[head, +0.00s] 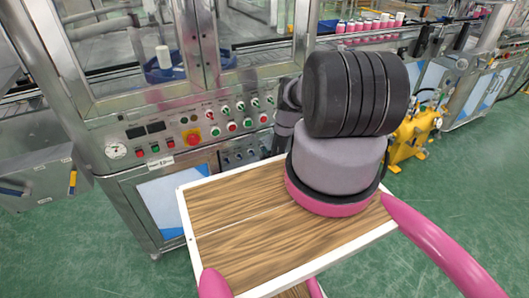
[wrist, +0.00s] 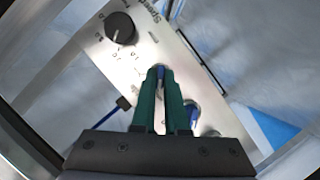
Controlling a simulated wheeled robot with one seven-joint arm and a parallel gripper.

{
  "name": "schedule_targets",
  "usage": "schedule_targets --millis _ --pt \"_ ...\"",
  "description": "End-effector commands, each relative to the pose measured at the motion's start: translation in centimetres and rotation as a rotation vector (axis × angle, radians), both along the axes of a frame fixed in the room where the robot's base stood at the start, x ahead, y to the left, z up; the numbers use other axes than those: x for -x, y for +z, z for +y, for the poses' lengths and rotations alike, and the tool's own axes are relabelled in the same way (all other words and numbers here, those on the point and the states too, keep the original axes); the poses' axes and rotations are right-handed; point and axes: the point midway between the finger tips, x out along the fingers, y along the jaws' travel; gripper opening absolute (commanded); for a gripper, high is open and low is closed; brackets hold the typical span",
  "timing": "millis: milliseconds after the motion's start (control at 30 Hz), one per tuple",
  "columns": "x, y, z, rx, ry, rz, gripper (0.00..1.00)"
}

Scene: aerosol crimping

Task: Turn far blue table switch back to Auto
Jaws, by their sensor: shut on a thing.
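In the wrist view, my gripper (wrist: 160,72) has its two green fingers closed around a blue switch (wrist: 161,78) on a tilted metal panel (wrist: 152,47). Only a thin blue part of this switch shows between the fingertips, so I cannot read its setting. A second blue switch (wrist: 193,117) sits just right of the fingers, apart from them. A black rotary knob (wrist: 120,27) with printed marks around it is at the panel's upper left. In the head view, my arm hides the gripper and the held switch.
The head view shows a machine front with a red emergency stop (head: 192,137), several buttons and a gauge (head: 116,150). Glazed doors stand above it. A yellow unit (head: 415,130) is at right. Pink-and-white cans (head: 368,25) line a conveyor behind. Green floor is open at right.

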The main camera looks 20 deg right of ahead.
Motion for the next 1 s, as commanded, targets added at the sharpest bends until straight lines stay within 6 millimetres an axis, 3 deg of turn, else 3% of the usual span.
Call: schedule_targets --millis 367,467,500,833,1000 --pt "0.1 -0.1 0.0 0.005 0.001 0.001 0.00" --pt "0.1 -0.1 0.0 0.005 0.001 0.001 0.38" --pt "0.1 -0.1 0.0 0.005 0.001 0.001 0.41" --pt "0.3 0.0 0.1 0.003 0.000 0.001 0.41" --pt "2.2 0.6 0.5 0.002 -0.001 0.003 0.41"
